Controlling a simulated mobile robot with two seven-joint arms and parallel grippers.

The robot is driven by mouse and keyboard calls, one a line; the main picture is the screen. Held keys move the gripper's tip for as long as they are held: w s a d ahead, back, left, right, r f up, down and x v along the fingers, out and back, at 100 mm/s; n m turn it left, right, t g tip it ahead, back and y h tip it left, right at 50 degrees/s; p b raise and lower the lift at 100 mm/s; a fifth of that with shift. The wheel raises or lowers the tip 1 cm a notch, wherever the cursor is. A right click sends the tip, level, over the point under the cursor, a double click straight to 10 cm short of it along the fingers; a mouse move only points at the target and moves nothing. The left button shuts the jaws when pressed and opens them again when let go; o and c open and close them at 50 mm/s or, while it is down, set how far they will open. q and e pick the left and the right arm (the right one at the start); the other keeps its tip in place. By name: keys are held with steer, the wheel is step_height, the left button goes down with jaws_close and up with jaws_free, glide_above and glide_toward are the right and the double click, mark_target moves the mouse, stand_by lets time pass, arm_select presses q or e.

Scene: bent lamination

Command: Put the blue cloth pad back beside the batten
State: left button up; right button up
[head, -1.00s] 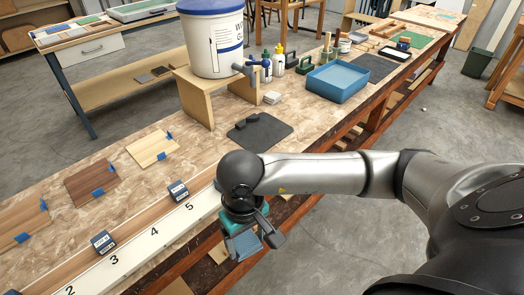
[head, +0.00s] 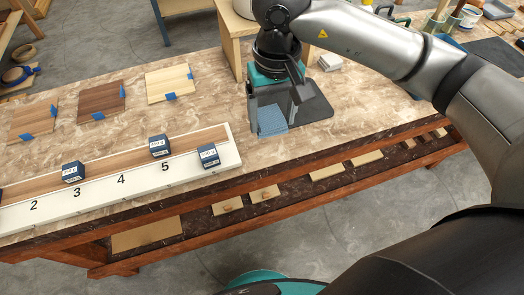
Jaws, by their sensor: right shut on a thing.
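My right gripper (head: 271,110) points down and is shut on the blue cloth pad (head: 272,119). The pad hangs between the fingers, low over the bench at the left edge of a dark mat. I cannot tell whether it touches the bench. The batten (head: 115,158) is a long brown wood strip lying on a white numbered board (head: 140,182) at the left. The gripper and pad are to the right of the board's end, apart from it. My left gripper is not in view.
Blue weights sit along the batten (head: 73,172) and at the board's right end (head: 208,156). Wood samples with blue tape (head: 170,83) lie behind. The dark mat (head: 312,104) is beside the gripper. A wooden stand (head: 232,45) is close behind it. Bare bench lies in front.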

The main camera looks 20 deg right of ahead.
mark_target(260, 115)
steer(key=r, duration=0.2)
steer(key=w+a+r+b, duration=0.1)
steer(key=r, duration=0.2)
steer(key=w+a+r, duration=0.1)
steer(key=r, duration=0.1)
steer(key=shift+r+b, duration=0.3)
steer(key=shift+b, duration=0.05)
step_height(260, 115, down, 14)
steer(key=shift+s+d+f+b, duration=0.1)
steer(key=shift+b, duration=0.9)
steer(key=shift+f, duration=0.9)
step_height(260, 115, down, 4)
steer(key=shift+r+b, duration=0.2)
steer(key=shift+b, duration=0.25)
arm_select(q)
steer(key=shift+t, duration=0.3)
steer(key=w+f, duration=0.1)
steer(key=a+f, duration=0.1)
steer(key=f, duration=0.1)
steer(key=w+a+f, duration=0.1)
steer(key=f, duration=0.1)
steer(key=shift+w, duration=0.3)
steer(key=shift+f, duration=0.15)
arm_select(e)
steer(key=shift+f, duration=0.15)
steer(key=o, duration=0.9)
